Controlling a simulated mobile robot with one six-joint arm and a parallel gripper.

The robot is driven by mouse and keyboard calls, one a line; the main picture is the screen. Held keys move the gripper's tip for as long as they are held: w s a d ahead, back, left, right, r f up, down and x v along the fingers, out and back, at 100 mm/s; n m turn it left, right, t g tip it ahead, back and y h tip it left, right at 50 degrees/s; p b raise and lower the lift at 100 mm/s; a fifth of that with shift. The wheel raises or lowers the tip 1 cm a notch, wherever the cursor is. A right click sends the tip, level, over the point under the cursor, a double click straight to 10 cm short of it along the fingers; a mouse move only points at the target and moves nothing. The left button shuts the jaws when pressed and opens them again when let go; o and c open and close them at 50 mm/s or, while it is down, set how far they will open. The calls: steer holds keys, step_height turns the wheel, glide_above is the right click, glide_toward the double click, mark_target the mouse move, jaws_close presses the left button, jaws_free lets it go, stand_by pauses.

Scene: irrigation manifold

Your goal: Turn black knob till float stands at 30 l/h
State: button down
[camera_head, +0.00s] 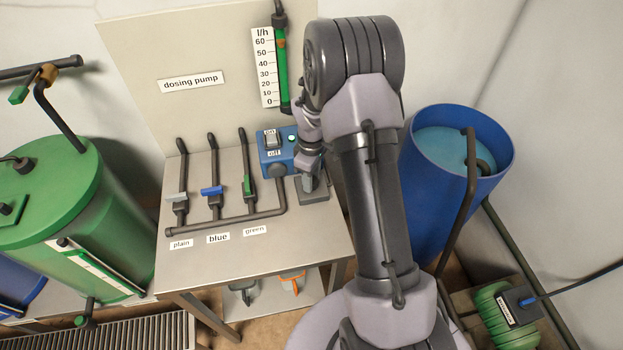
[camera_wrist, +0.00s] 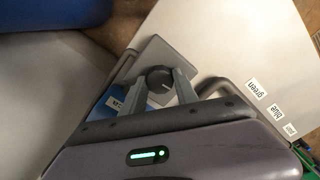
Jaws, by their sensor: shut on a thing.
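The black knob (camera_wrist: 158,78) is round with a pale line on its top. In the wrist view it sits between the two fingers of my gripper (camera_wrist: 160,88), which is shut on it. In the head view my gripper (camera_head: 309,182) reaches down over the grey plate at the right of the pump, and the knob is hidden there. The l/h scale (camera_head: 264,68) stands on the back panel, marked 0 to 60. Beside it is a green tube (camera_head: 283,80). A small orange-brown float (camera_head: 281,43) shows in it near the 60 mark.
The blue dosing pump (camera_head: 268,158) has an on/off switch and a lit green lamp. Plain, blue (camera_head: 212,190) and green (camera_head: 247,186) valve levers stand left of it on pipes. A green tank (camera_head: 60,200) is at left, a blue barrel (camera_head: 425,190) at right.

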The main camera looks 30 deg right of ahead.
steer(key=m+b, duration=0.1)
steer(key=m, duration=0.3)
steer(key=shift+m, duration=0.3)
steer(key=m+b, duration=0.2)
steer(key=m, duration=0.3)
steer(key=m+b, duration=0.1)
steer(key=m, duration=0.4)
steer(key=shift+f+m+b, duration=0.1)
steer(key=shift+m+b, duration=1)
steer(key=shift+m, duration=1.6)
steer(key=c, duration=0.9)
jaws_free()
